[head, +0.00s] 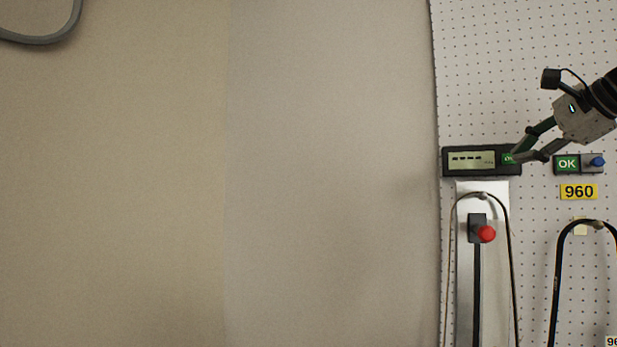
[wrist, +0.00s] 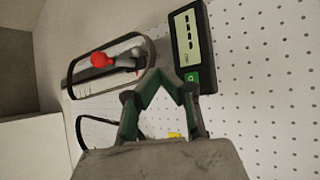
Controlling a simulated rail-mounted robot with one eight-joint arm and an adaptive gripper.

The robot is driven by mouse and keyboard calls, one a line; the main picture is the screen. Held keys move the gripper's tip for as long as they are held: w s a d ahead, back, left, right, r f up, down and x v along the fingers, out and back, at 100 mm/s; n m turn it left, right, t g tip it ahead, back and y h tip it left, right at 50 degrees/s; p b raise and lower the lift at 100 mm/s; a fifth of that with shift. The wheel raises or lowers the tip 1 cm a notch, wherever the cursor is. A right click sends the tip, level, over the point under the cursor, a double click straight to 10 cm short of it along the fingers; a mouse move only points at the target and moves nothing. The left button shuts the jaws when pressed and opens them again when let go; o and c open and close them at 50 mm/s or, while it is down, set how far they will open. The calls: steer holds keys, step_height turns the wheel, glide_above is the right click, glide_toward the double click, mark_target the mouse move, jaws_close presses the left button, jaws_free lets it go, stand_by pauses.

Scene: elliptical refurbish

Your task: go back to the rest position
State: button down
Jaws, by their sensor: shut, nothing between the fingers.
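My gripper (head: 514,157) comes in from the right edge in the head view. Its fingers are shut with nothing between them. The tips lie over the right end of a dark display unit (head: 472,160), beside its green OK key; I cannot tell whether they touch it. In the wrist view my gripper (wrist: 157,74) has its fingertips together, next to the lower end of the display unit (wrist: 190,38). The unit's pale screen shows a row of dashes.
A red knob (head: 487,233) on a dark block sits below the display, with a looped cable around it.

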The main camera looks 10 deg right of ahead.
steer(key=shift+f, duration=0.1)
steer(key=w+a+f+n+g+y+b, duration=0.2)
steer(key=w+a+f+n+b, duration=0.2)
steer(key=a+f, duration=0.8)
steer(key=w+a+f+n+g+y+b, duration=0.15)
steer(key=w+a+f+n+b, duration=0.25)
steer(key=a+f, duration=0.75)
steer(key=s+a+f+n+h+b, duration=0.1)
steer(key=s+f+n, duration=0.3)
steer(key=f, duration=1)
steer(key=s+a+f+n+g+h+b, duration=0.1)
steer(key=s+a+f+n+h+b, duration=0.1)
steer(key=s+f, duration=0.8)
steer(key=s+a+f+n+g+h+b, duration=0.1)
steer(key=s+f+n, duration=0.5)
steer(key=f, duration=1.3)
steer(key=s+a+h+b, duration=0.1)
steer(key=a+b, duration=0.1)
steer(key=a, duration=0.1)
steer(key=shift+s+a, duration=0.25)
steer(key=shift+a, duration=0.05)
steer(key=shift+d, duration=0.1)
